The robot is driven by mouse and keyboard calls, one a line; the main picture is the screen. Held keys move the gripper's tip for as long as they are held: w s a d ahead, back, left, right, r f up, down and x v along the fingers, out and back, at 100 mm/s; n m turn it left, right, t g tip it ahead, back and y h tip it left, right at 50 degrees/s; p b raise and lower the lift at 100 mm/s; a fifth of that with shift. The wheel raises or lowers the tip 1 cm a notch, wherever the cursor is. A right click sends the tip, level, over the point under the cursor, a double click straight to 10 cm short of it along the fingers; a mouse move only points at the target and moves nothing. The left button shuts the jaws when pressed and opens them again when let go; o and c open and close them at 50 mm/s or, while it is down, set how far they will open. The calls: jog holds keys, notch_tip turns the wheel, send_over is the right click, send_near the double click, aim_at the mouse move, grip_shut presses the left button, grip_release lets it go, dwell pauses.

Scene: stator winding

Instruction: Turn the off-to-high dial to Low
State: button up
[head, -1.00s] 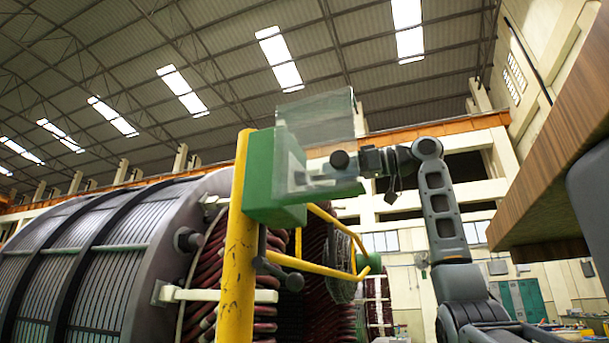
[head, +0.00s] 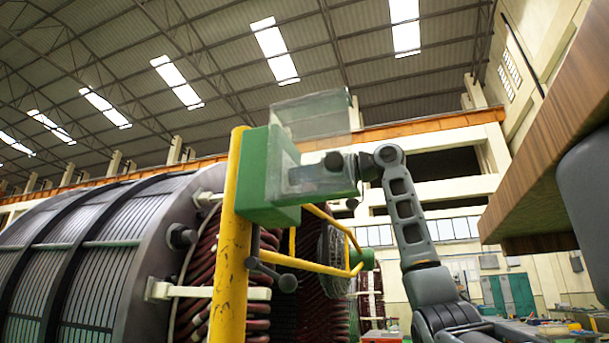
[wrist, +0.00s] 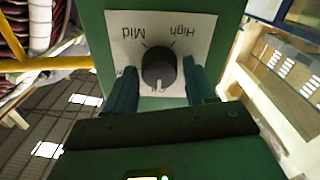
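The dial (wrist: 158,68) is a round black knob on a pale label plate (wrist: 190,25) on a green control box (head: 257,170). The wrist view shows the plate upside down, with "Mid" and "High" readable; the rest of the lettering is largely hidden by my gripper. A light mark on the knob points down in the picture, towards my gripper. My gripper (wrist: 162,85) is open, with one green finger on each side of the knob and a visible gap to it. In the head view, my gripper (head: 305,178) is at the box's face, seen through a clear cover.
A clear cover (head: 312,115) stands raised above the box. A yellow post (head: 233,260) carries the box, with a yellow rail (head: 300,264) below. A large stator (head: 100,245) stands to the left. A wooden slab (head: 560,150) juts in at the right.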

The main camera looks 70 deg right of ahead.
jog(key=c, duration=0.8)
